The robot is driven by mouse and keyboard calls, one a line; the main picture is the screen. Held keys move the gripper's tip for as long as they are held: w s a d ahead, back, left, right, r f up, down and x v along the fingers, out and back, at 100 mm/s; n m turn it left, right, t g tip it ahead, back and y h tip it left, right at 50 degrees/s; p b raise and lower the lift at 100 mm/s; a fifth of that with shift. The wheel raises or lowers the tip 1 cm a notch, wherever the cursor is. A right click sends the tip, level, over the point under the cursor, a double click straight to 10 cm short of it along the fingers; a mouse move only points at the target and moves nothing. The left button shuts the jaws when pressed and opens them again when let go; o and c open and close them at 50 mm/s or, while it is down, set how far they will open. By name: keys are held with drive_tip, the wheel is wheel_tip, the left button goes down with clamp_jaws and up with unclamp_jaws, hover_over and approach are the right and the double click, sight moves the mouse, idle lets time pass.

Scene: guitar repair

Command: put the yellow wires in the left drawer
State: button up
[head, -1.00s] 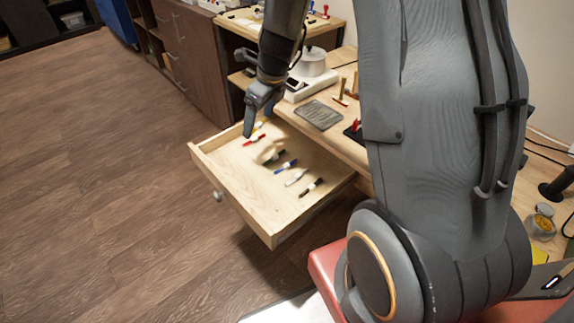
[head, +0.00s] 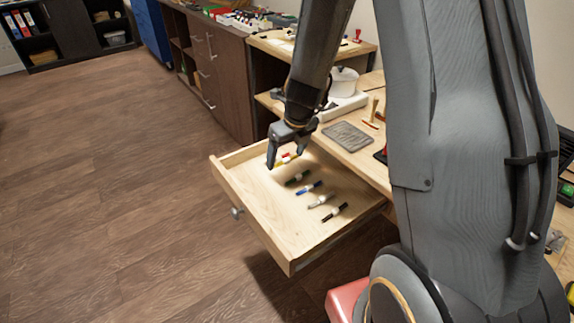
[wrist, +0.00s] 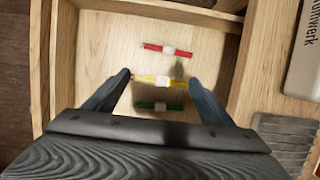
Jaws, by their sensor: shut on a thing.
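The yellow wires (wrist: 162,80) are a thin bundle with a white band. My gripper (wrist: 160,82) is shut on them, with one fingertip at each end of the bundle. In the head view my gripper (head: 287,160) points down inside the open wooden drawer (head: 262,222). The yellow wires show as a small patch (head: 281,162) between the fingers. I cannot tell whether they touch the drawer floor.
The drawer also holds red wires (wrist: 168,50), green wires (wrist: 158,106), blue wires (head: 308,188), white wires (head: 320,201) and black wires (head: 334,212). A grey ribbed pad (head: 348,136) lies on the bench beside the drawer.

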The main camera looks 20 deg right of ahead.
sight(287, 161)
drive_tip(key=shift+f+b, duration=0.6)
drive_tip(key=shift+f, duration=0.8)
drive_tip(key=shift+f, duration=0.1)
drive_tip(key=o, duration=1)
drive_tip(key=p+v, duration=0.4)
drive_tip(key=v, duration=0.8)
drive_tip(key=s+r+n+g, duration=0.1)
drive_tip(key=s+r+n, duration=0.1)
drive_tip(key=s+n, duration=0.8)
drive_tip(key=s+d+r+n+g+h, duration=0.1)
drive_tip(key=s+r+n+g, duration=0.1)
drive_tip(key=s+n, duration=0.9)
drive_tip(key=r+n, duration=0.1)
drive_tip(key=n, duration=0.9)
drive_tip(key=shift+r, duration=0.2)
drive_tip(key=shift+s, duration=0.15)
